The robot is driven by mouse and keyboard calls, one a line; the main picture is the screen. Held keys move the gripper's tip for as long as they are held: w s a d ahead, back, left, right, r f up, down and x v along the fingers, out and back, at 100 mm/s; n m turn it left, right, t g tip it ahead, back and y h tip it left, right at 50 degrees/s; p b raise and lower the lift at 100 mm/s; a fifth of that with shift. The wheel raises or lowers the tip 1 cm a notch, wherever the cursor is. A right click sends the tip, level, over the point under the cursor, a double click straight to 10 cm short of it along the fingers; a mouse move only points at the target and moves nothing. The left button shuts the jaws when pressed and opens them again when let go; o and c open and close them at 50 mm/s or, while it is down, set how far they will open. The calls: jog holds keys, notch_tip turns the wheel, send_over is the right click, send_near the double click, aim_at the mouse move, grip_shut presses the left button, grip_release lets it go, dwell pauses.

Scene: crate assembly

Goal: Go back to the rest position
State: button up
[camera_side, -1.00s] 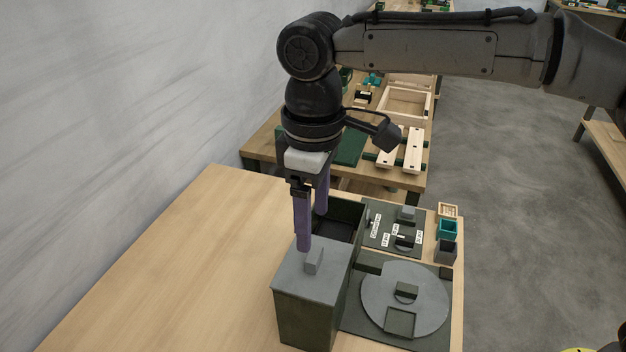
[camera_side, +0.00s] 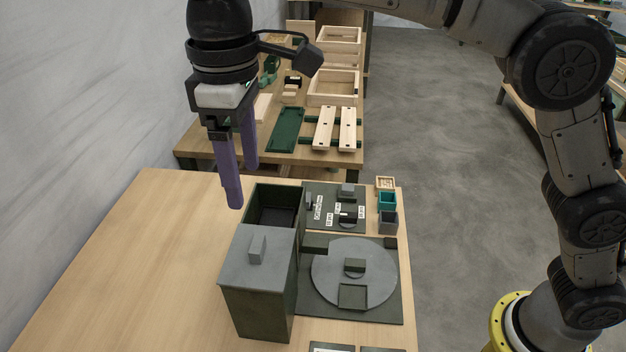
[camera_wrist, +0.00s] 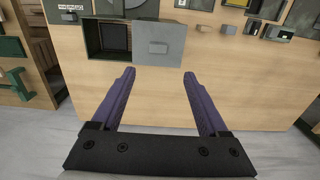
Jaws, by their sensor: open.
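My gripper (camera_side: 243,186) has two purple fingers and hangs pointing down, open and empty. In the side view it shows above the table, up and left of the dark green box (camera_side: 258,308). The box has a grey lid (camera_side: 270,265) with a small upright block handle (camera_side: 257,247) over its near part. Its far part is an open compartment (camera_side: 275,208). In the wrist view my gripper (camera_wrist: 160,73) has its fingers wide apart with bare wood between them. The grey lid (camera_wrist: 165,40) lies beyond the fingertips there, apart from them.
A round grey plate (camera_side: 325,280) sits on a dark base right of the box. A labelled panel (camera_side: 330,222) and small bins (camera_side: 388,200) stand behind it. The table's left side (camera_side: 140,250) is clear. A second table holds wooden crates (camera_side: 335,88) and slats (camera_side: 325,128).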

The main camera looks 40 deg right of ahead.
jog(key=s+d+r+m+t, duration=0.1)
jog(key=s+d+r+m, duration=0.15)
jog(key=d, duration=0.45)
jog(key=s+d+r+m+t, duration=0.15)
jog(key=d+r, duration=0.25)
jog(key=d, duration=0.4)
jog(key=s+d+r+m, duration=0.1)
jog(key=s+d+r, duration=0.15)
jog(key=d, duration=0.45)
jog(key=s+d+f+m+t, duration=0.2)
jog(key=s+d+f+m, duration=0.1)
jog(key=s+d+f, duration=0.45)
jog(key=s+d+f+m+t, duration=0.1)
jog(key=s+d+f, duration=0.1)
jog(key=s+f, duration=0.4)
notch_tip(320, 180, down, 4)
jog(key=shift+d+r, duration=0.25)
jog(key=shift+d, duration=0.05)
